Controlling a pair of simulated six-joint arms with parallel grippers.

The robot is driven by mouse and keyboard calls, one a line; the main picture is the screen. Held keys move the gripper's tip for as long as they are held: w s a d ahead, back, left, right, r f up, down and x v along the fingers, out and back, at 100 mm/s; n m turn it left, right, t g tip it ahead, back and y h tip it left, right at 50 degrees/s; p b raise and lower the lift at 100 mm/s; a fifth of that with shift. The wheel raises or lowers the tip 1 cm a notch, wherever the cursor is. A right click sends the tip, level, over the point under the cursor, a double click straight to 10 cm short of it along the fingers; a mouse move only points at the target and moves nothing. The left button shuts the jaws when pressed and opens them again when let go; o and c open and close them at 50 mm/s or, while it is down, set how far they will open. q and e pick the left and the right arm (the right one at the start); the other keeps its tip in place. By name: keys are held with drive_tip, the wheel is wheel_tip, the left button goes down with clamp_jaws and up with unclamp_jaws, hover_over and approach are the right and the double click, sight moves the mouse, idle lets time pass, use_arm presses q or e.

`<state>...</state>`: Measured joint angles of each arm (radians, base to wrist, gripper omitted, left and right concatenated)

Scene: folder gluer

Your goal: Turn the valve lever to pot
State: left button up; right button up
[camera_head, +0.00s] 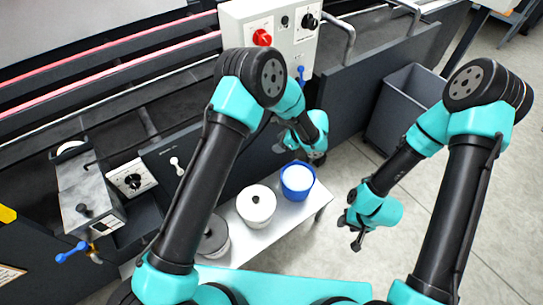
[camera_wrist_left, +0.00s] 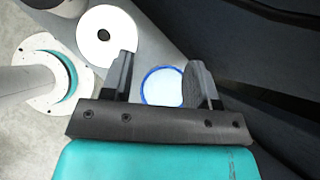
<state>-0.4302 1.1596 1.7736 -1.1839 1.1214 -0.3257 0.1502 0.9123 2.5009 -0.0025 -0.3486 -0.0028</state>
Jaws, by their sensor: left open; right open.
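A blue lever (camera_head: 72,252) sits on a brass-coloured fitting below the grey metal tank (camera_head: 88,195) at the far left. A second blue handle (camera_head: 301,74) hangs at the lower right of the white control panel (camera_head: 270,25). I cannot tell which is the valve lever, and no markings are readable. My left gripper (camera_wrist_left: 160,70) is open and empty; in the head view it is above and behind the blue-rimmed pot (camera_head: 297,181), far from the left lever. The pot shows between the fingers in the wrist view. My right gripper (camera_head: 352,232) is open and empty over the floor.
A white lidded pot (camera_head: 256,205) and a grey-topped pot (camera_head: 213,238) share the low metal bench (camera_head: 300,215) with the blue-rimmed one. A dial box (camera_head: 132,180) stands beside the tank. A grey bin (camera_head: 402,112) is at the right; open floor lies in front.

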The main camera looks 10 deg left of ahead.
use_arm(q)
drive_tip(key=s+a+f+n+g+h, duration=0.1)
drive_tip(key=s+a+f+g+h, duration=0.1)
drive_tip(key=s+a+f, duration=0.1)
drive_tip(key=shift+s+f, duration=0.3)
drive_tip(key=shift+f, duration=0.3)
drive_tip(key=shift+c, duration=0.2)
